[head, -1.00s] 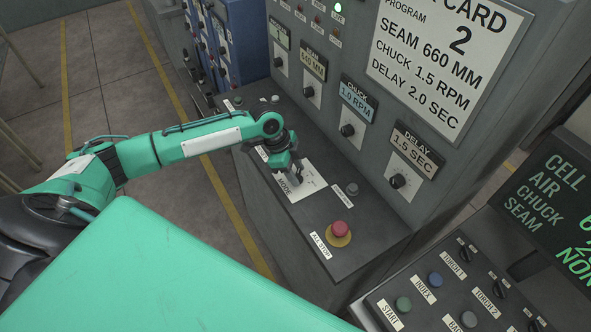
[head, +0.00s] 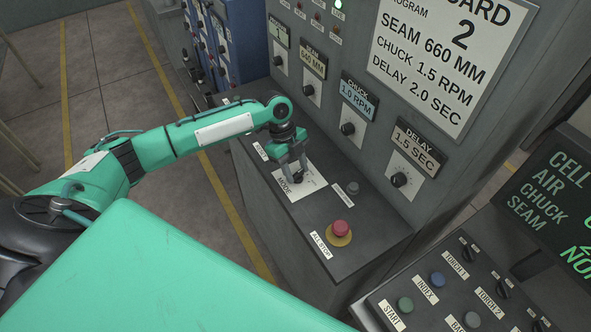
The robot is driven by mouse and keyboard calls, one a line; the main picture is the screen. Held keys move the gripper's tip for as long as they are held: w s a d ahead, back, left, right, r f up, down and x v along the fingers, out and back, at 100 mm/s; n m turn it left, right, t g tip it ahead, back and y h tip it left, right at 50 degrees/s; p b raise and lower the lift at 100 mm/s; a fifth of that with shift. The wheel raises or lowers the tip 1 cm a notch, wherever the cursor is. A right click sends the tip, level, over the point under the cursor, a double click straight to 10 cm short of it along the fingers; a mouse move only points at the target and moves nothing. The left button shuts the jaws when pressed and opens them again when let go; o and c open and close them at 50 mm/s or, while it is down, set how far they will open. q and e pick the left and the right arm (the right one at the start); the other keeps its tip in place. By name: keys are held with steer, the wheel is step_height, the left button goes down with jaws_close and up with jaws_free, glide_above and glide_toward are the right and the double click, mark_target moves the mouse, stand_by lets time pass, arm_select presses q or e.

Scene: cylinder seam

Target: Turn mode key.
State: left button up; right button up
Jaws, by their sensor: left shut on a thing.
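The mode key sits on a white plate marked MODE (head: 287,196) on the sloped ledge of the grey cabinet. My left gripper (head: 297,177) points down over this plate, shut on the small dark key, which the fingers mostly hide. The angle of the key cannot be read. My right gripper is not in view.
A red ALL STOP button (head: 340,229) on a yellow ring and a grey button (head: 352,188) stand right of the plate. Knobs labelled CHUCK (head: 347,128) and DELAY (head: 399,180) stick out of the upright panel behind. A button console (head: 450,300) is at the lower right.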

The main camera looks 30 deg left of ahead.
arm_select(q)
steer(key=shift+w+m+g+y+b, duration=0.1)
steer(key=shift+m+g+y+b, duration=0.25)
steer(key=shift+m, duration=0.85)
steer(key=o, duration=1)
steer(key=shift+r, duration=0.1)
steer(key=shift+w+a+r, duration=0.1)
steer(key=shift+r, duration=0.15)
steer(key=b+v, duration=0.3)
steer(key=v, duration=1)
steer(key=shift+w+a+b, duration=0.1)
steer(key=shift+b, duration=0.25)
